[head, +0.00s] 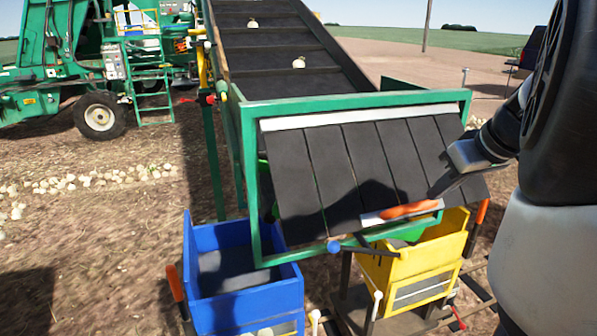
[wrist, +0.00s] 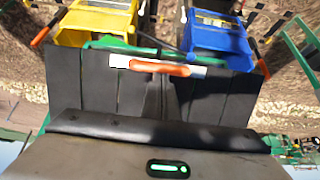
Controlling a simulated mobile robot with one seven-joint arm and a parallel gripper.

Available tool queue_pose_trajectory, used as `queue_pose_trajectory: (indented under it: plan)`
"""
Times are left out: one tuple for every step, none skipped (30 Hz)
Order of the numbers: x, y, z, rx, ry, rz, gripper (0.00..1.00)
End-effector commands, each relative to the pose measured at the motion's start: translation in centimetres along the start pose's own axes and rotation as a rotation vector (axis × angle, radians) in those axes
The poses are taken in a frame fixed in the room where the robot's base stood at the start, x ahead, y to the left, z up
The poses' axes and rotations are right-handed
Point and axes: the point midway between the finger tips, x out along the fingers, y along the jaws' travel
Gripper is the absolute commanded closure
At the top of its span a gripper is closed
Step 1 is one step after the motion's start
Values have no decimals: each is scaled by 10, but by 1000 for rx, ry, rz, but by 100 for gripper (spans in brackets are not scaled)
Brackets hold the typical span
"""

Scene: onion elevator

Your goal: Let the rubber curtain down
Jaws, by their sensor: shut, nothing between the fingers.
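The rubber curtain (head: 350,175) is a row of black strips hung from a pale bar on the green frame at the elevator's end. Its strips are nearly flat and slant down and outward, not straight down. An orange handle (head: 408,210) on a white plate sits at the curtain's lower edge; it also shows in the wrist view (wrist: 160,67). My gripper (head: 434,192) is shut and empty, its tip just above the handle's right end in the head view. I cannot tell whether it touches the handle or curtain.
A blue crate (head: 248,300) stands below left and a yellow crate (head: 425,262) below right, under the curtain's edge. The dark elevator belt (head: 270,45) rises behind with a couple of onions. A green machine (head: 60,90) stands at the far left.

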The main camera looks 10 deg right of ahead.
Motion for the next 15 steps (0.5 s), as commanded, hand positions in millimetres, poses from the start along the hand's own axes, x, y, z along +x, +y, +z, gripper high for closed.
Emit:
queue_pose_trajectory:
  plan:
    - [10,-1,1,2,-2,-3,100]
    - [15,-1,0,1,-2,-4,100]
    - [21,0,0,1,-2,-3,100]
    - [26,0,0,2,-2,-3,100]
    - [29,-1,0,1,-1,-2,100]
    - [34,-1,0,1,-2,-3,100]
    - [37,0,0,1,-1,-2,100]
    - [39,0,0,1,-1,-1,100]
    - [42,0,0,1,-1,-1,100]
    - [43,0,0,1,-1,-1,100]
    - [45,0,0,0,-1,0,100]
    - [46,0,0,0,0,1,100]
    - [46,0,0,0,0,1,100]
    - [46,0,0,0,0,1,100]
    - [47,0,0,0,0,2,100]
